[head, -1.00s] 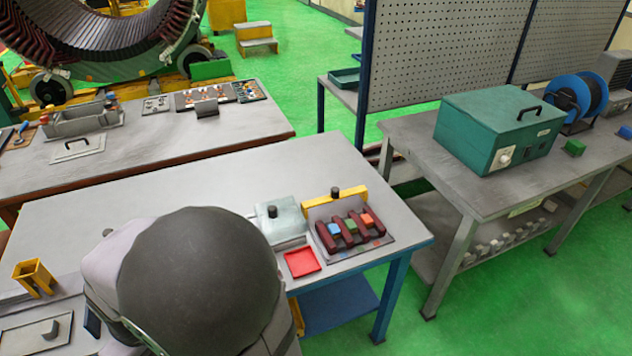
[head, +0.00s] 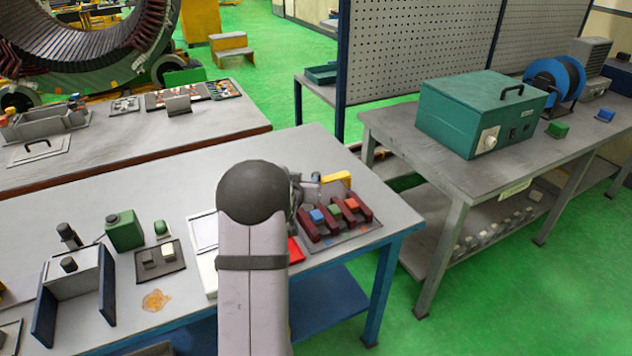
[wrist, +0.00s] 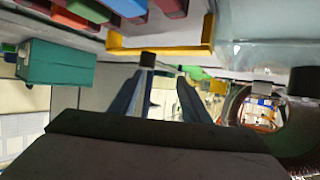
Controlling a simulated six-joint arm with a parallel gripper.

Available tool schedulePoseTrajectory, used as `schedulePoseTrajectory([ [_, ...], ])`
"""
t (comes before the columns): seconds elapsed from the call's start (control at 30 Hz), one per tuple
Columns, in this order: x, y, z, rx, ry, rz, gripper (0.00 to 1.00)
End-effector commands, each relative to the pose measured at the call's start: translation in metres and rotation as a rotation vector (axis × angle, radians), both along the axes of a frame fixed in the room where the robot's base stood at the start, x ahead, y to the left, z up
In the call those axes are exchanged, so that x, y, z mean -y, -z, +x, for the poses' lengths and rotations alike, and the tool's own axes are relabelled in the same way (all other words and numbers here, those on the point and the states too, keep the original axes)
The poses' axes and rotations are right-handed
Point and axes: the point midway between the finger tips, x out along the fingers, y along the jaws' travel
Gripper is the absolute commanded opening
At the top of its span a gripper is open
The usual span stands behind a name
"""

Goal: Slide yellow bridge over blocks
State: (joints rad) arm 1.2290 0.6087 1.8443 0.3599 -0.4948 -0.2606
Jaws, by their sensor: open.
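The yellow bridge (head: 337,180) stands behind the dark red slotted fixture (head: 364,211) at the right end of the bench. Blue (head: 316,215), green (head: 334,206) and orange (head: 351,202) blocks sit in the fixture's slots. My gripper (head: 308,188) is beside the bridge, largely hidden by my arm. In the wrist view, the bridge (wrist: 178,50) shows as a yellow bar with a dark knob (wrist: 148,60). My gripper's fingers (wrist: 160,88) are apart, and the knob appears near their tips. I cannot tell whether it lies between them.
A red tray (head: 294,250) is partly hidden by my arm, left of the fixture. A second bench with a teal box (head: 480,118) stands to the right.

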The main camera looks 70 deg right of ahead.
Motion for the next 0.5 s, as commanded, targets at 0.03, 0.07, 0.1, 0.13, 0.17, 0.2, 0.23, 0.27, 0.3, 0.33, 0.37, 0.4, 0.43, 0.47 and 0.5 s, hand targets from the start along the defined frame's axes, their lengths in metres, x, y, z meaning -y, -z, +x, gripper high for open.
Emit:
schedulePoseTrajectory([
  [0.03, 0.005, 0.002, -0.012, 0.007, 0.027, -0.007, 0.43],
  [0.07, 0.007, 0.002, -0.017, 0.01, 0.037, -0.011, 0.43],
  [0.1, 0.008, 0.002, -0.021, 0.013, 0.047, -0.014, 0.43],
  [0.13, 0.009, 0.002, -0.023, 0.014, 0.052, -0.015, 0.43],
  [0.17, 0.009, 0.001, -0.024, 0.015, 0.054, -0.015, 0.43],
  [0.2, 0.01, 0.001, -0.024, 0.016, 0.056, -0.015, 0.43],
  [0.23, 0.01, 0.001, -0.024, 0.016, 0.056, -0.015, 0.43],
  [0.27, 0.01, 0.001, -0.024, 0.016, 0.055, -0.015, 0.43],
  [0.3, 0.011, 0.001, -0.024, 0.016, 0.055, -0.015, 0.43],
  [0.33, 0.012, 0.002, -0.023, 0.016, 0.055, -0.015, 0.43],
  [0.37, 0.013, 0.002, -0.023, 0.015, 0.053, -0.014, 0.43],
  [0.4, 0.015, 0.003, -0.023, 0.015, 0.053, -0.014, 0.43],
  [0.43, 0.016, 0.004, -0.023, 0.015, 0.053, -0.014, 0.43],
  [0.47, 0.018, 0.004, -0.022, 0.015, 0.053, -0.014, 0.43],
  [0.5, 0.022, 0.006, -0.022, 0.015, 0.053, -0.013, 0.43],
])
